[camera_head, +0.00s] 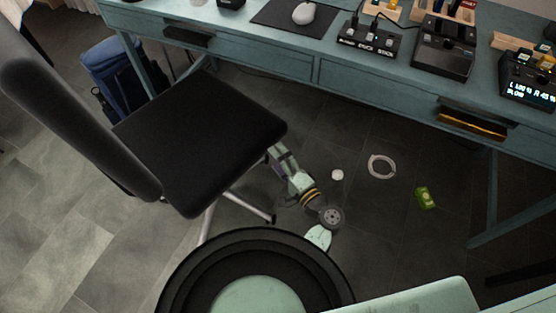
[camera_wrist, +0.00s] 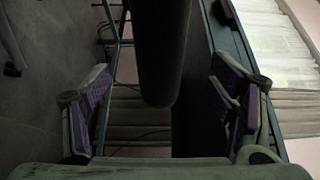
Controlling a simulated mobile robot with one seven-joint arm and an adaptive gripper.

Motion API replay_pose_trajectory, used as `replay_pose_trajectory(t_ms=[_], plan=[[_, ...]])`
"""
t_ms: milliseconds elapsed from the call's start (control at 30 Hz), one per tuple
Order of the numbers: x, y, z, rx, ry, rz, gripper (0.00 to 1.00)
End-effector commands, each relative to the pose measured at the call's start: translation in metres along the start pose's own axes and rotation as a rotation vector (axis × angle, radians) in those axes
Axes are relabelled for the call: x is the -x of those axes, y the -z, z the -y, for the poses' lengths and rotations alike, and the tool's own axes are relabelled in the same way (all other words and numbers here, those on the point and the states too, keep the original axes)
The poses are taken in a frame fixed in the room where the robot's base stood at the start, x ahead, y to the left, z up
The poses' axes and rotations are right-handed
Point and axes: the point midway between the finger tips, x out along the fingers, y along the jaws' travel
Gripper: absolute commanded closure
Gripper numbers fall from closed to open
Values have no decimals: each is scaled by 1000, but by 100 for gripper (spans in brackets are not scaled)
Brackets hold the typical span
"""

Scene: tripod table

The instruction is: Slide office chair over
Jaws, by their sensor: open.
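The office chair (camera_head: 195,140) has a black seat and a dark backrest (camera_head: 75,105) at the left of the head view. It stands on pale metal legs in front of the desk. My gripper (camera_head: 277,160) is at the right front edge of the seat, its tip partly hidden by it. In the wrist view my gripper (camera_wrist: 164,82) has its two fingers wide apart. A dark padded part of the chair (camera_wrist: 160,50) hangs between them, with gaps on both sides. I cannot tell which part it is, and no contact shows.
A teal desk (camera_head: 390,90) with drawers and electronics runs behind the chair. A blue bag (camera_head: 108,65) stands beyond the seat. A pale ring (camera_head: 371,167), a small white item (camera_head: 337,175) and a green item (camera_head: 425,198) lie on the floor. Free floor lies at lower left.

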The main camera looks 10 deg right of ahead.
Motion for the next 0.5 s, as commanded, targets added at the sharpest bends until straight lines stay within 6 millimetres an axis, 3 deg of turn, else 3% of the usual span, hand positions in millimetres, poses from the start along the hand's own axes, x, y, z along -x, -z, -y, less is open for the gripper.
replay_pose_trajectory(t_ms=[167,500], plan=[[-14,0,0,1,1,2,22],[-75,0,0,2,0,2,22]])
